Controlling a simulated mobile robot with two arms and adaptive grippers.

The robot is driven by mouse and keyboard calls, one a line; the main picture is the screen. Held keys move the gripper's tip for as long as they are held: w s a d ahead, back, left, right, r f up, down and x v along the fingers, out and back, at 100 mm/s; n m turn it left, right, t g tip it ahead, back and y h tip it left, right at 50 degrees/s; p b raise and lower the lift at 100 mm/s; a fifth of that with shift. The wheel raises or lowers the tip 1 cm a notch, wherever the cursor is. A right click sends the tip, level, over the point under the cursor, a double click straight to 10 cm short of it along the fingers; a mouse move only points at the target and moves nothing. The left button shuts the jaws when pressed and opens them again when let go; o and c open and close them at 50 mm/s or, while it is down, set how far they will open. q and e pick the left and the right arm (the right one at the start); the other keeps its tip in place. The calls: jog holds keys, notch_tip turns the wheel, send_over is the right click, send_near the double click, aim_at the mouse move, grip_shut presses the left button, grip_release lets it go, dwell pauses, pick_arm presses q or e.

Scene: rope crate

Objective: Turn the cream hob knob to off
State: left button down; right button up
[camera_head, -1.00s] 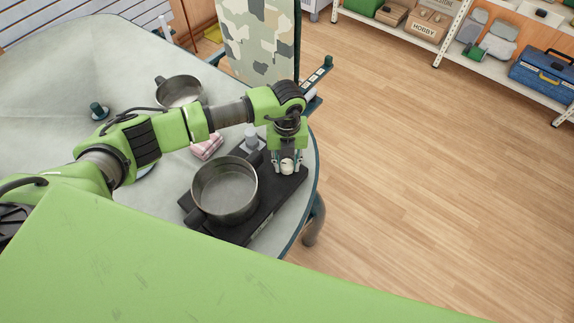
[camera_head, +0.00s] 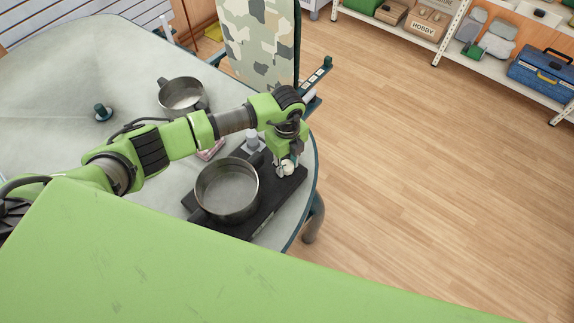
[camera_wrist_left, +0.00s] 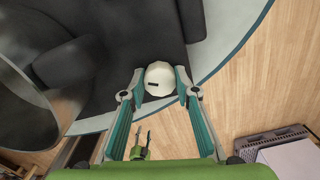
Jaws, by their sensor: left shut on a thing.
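The cream knob (camera_head: 288,167) sits at the right end of the black hob (camera_head: 272,199). My left gripper (camera_head: 287,169) is over it, pointing down, with its fingers shut on the knob. In the left wrist view the knob (camera_wrist_left: 160,79) lies between the two fingertips (camera_wrist_left: 160,92), and a short dark mark shows on its face toward the left. A metal pot (camera_head: 227,191) stands on the hob left of the knob. It also fills the left of the wrist view (camera_wrist_left: 45,70). My right gripper does not show in the head view.
A second pot (camera_head: 182,95) stands farther back on the grey table (camera_head: 60,80). A small bottle (camera_head: 252,141) and a pink cloth (camera_head: 211,151) are behind the hob. A camouflage-covered chair (camera_head: 262,40) is beyond the table edge. The wooden floor at right is clear.

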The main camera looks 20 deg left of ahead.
pick_arm(q)
jog(key=shift+s+r+n+p, duration=0.1)
jog(key=shift+r+n+p, duration=0.05)
jog(key=shift+n+p, duration=0.8)
jog(key=n+p, duration=0.1)
jog(key=n, duration=0.2)
jog(key=shift+n+p, duration=0.35)
jog(key=shift+n, duration=0.6)
jog(key=shift+f, duration=0.25)
